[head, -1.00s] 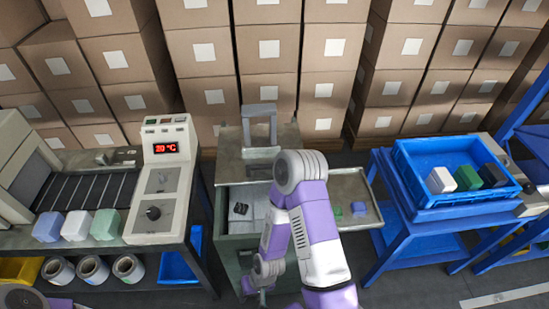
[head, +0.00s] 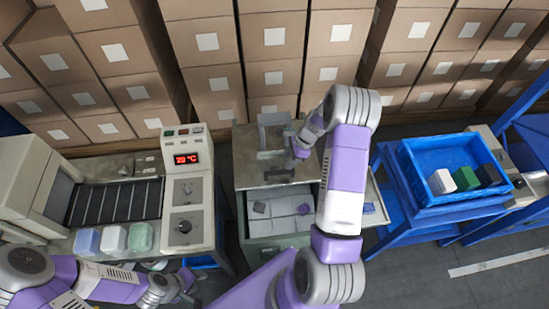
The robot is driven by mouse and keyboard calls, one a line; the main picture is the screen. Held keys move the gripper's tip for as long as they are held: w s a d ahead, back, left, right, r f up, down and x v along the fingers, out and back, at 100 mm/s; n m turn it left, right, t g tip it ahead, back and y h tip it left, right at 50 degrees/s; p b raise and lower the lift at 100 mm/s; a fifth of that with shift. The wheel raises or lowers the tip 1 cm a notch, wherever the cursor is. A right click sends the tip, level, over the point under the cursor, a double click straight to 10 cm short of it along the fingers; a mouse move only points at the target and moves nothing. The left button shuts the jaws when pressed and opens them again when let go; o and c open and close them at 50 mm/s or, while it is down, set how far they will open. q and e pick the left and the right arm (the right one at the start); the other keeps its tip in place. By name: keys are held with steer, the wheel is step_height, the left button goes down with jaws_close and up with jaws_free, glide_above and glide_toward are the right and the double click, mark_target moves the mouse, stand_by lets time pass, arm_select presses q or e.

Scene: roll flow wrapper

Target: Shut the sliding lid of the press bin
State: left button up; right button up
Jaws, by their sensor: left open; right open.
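The press bin (head: 262,227) is the grey-green cabinet in the middle. Its grey sliding lid (head: 250,178) sits over the back part, leaving the front open. Pale contents and small dark pieces show inside. A grey upright frame (head: 264,133) stands at the back of the top. My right gripper (head: 299,148) is open, above the right side of the lid near that frame; contact cannot be told. My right arm crosses the right part of the opening and hides some of it. My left gripper (head: 187,286) is open and empty, low in front of the control unit.
A conveyor (head: 115,203) with a control unit (head: 187,195) and several pastel blocks (head: 114,239) stands left. A side tray (head: 376,209) adjoins the bin at right. A blue crate (head: 430,201) with blocks stands further right. Stacked cartons (head: 273,75) line the back.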

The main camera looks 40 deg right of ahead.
mark_target(280, 171)
steer(key=x, duration=0.6)
steer(key=shift+s, duration=0.15)
steer(key=shift+a+f, duration=0.25)
steer(key=shift+f, duration=0.3)
jaws_close()
